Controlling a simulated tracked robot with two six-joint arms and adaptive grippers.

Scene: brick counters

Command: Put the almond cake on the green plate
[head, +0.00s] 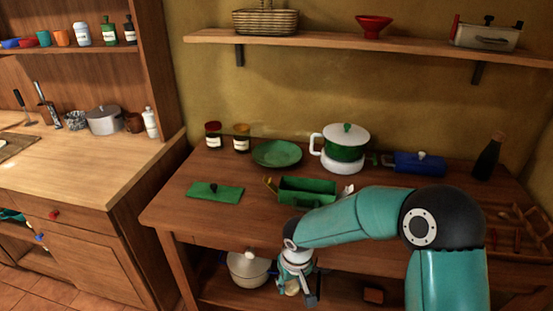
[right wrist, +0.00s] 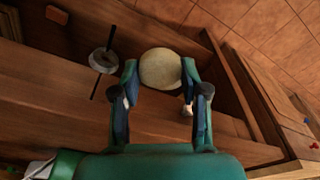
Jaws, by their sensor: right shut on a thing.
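The green plate (head: 277,153) lies empty on the counter's back part, between two small jars and the green pot. My right gripper (head: 300,288) is low in front of the counter, by the lower shelf. It is shut on a pale, round thing, which I take to be the almond cake (right wrist: 160,68); in the right wrist view it sits between the fingertips. In the head view only a small pale bit of it shows below the gripper. My left gripper is not in view.
A cream pot (head: 247,270) stands on the lower shelf. The counter's front edge lies above my gripper.

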